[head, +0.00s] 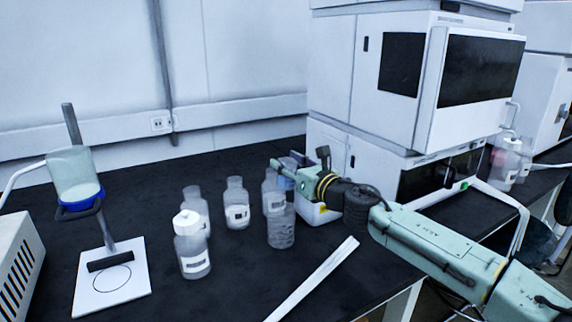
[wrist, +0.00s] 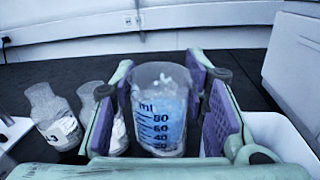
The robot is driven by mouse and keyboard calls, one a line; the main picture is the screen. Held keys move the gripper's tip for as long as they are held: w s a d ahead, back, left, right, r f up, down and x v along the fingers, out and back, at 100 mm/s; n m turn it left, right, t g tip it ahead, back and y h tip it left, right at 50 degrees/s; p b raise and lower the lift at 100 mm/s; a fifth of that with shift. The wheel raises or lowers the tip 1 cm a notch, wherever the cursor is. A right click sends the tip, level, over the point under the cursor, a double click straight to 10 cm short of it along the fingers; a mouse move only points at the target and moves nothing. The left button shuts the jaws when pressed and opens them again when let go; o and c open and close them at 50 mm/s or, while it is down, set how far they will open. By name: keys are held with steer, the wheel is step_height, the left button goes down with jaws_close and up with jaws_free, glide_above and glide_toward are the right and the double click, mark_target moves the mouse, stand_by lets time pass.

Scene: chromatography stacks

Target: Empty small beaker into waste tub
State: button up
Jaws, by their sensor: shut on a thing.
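My gripper (head: 290,170) is shut on a small clear beaker (wrist: 162,112) with dark graduation marks. In the wrist view the purple finger pads stand on either side of it. The beaker looks upright, with blue colour inside behind the marks and some pale specks near its top. In the head view my gripper and clear vessels partly hide the beaker. The white waste tub (head: 320,213), with a yellow label, stands on the bench just right of and below my gripper. In the wrist view the tub's white wall (wrist: 285,135) is right of the beaker.
A clear ribbed vessel (head: 281,228) stands close in front of my gripper. Several labelled bottles (head: 192,250) stand to the left. A stand with a blue-ringed funnel (head: 75,180) is at far left. White instrument stacks (head: 400,80) rise behind right. A white strip (head: 315,280) lies in front.

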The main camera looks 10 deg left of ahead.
steer(key=shift+w+d+r+m+p, duration=0.1)
steer(key=shift+w+d+m+p, duration=0.4)
steer(key=shift+m, duration=0.3)
steer(key=shift+w+d+m+p, duration=0.2)
steer(key=shift+w+d+m, duration=0.1)
steer(key=shift+d+m, duration=0.4)
steer(key=shift+w+d+m+p, duration=0.3)
steer(key=shift+w+d+m, duration=0.05)
steer(key=shift+m, duration=0.35)
steer(key=shift+w+d+m+t, duration=0.15)
steer(key=shift+m+t, duration=0.15)
steer(key=shift+m, duration=0.4)
steer(key=shift+p, duration=0.35)
steer(key=shift+m, duration=0.6)
